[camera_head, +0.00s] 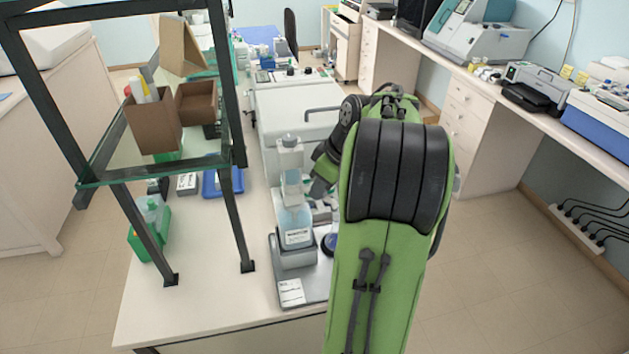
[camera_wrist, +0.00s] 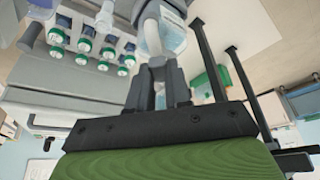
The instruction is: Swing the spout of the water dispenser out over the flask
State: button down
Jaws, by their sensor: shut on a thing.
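The water dispenser (camera_head: 296,226) appears to be the clear, labelled vessel of bluish liquid with a grey top, upright on a grey stand near the bench's front. My gripper (camera_head: 322,186) is just right of its upper part, partly hidden by my arm. In the wrist view my gripper (camera_wrist: 159,78) has its dark fingers close together on a thin pale piece between them, probably the spout (camera_wrist: 160,99). A clear rounded vessel (camera_wrist: 160,38) shows just beyond the fingertips. I cannot make out the flask with certainty; my arm covers the area right of the stand.
A glass shelf on a black frame (camera_head: 236,212) with brown boxes (camera_head: 154,122) stands to the left. A green rack (camera_head: 148,232) sits below it. A blue round item (camera_head: 329,243) lies beside the stand. Several green-capped vials (camera_wrist: 85,45) show in the wrist view.

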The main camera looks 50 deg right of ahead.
jog(key=shift+w+d+n+g+y+p, duration=0.15)
jog(key=shift+w+d+n+y+p, duration=0.2)
jog(key=shift+d+n+p, duration=0.5)
jog(key=shift+w+d+n+g+y+p, duration=0.25)
jog(key=shift+d+n+y+p, duration=0.15)
jog(key=shift+n+p, duration=0.8)
jog(key=shift+w+d+n+g+y+p, duration=0.1)
jog(key=shift+w+d+n+y+p, duration=0.25)
jog(key=shift+d+n+p, duration=0.5)
jog(key=shift+a, duration=0.2)
jog(key=c, duration=1)
grip_release()
jog(key=shift+c, duration=0.2)
jog(key=p+v, duration=0.6)
jog(key=v, duration=0.9)
jog(key=shift+r, duration=0.4)
